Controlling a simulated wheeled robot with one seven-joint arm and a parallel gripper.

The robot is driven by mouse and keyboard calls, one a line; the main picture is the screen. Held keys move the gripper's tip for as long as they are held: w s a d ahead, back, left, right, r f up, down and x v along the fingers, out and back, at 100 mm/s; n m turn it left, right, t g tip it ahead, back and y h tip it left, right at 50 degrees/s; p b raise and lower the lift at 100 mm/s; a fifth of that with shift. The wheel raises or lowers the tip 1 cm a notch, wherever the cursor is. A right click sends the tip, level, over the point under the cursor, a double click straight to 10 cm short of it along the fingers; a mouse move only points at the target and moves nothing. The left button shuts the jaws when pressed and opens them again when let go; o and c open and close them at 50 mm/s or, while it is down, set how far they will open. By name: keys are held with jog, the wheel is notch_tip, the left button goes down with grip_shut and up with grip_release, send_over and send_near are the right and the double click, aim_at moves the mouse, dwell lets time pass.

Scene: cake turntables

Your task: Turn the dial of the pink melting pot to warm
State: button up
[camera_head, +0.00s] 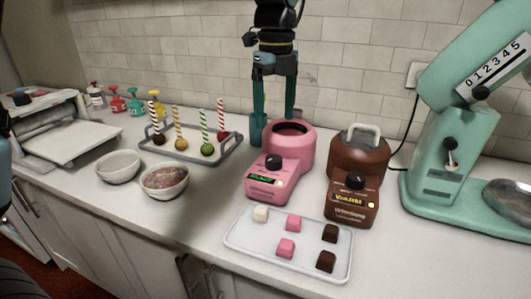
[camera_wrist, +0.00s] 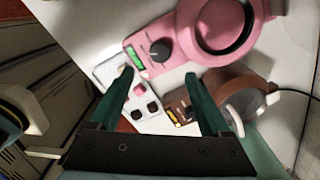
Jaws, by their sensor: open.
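The pink melting pot (camera_head: 304,152) stands on the counter, with a round open bowl at the back and a sloped control panel in front. Its black dial (camera_head: 274,161) sits above a green-lit display (camera_head: 262,179) whose word I cannot read surely. In the wrist view the dial (camera_wrist: 159,50) is at upper centre, beside the green display (camera_wrist: 137,59). My gripper (camera_head: 273,122) points down, open and empty, at the pot's back left in the head view. In the wrist view my gripper's (camera_wrist: 158,75) fingers are spread, apart from the dial.
A brown melting pot (camera_head: 358,157) with a yellow display stands right of the pink one. A tray (camera_head: 240,240) of chocolate pieces lies in front. Bowls (camera_head: 118,166) and a cake-pop tray (camera_head: 180,154) are left; a mint mixer (camera_head: 440,190) is right.

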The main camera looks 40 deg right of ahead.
aim_at(274, 158)
notch_tip(274, 158, down, 11)
jog(key=shift+r+p, duration=0.2)
jog(key=shift+p, duration=0.8)
jog(key=shift+c, duration=0.3)
grip_shut()
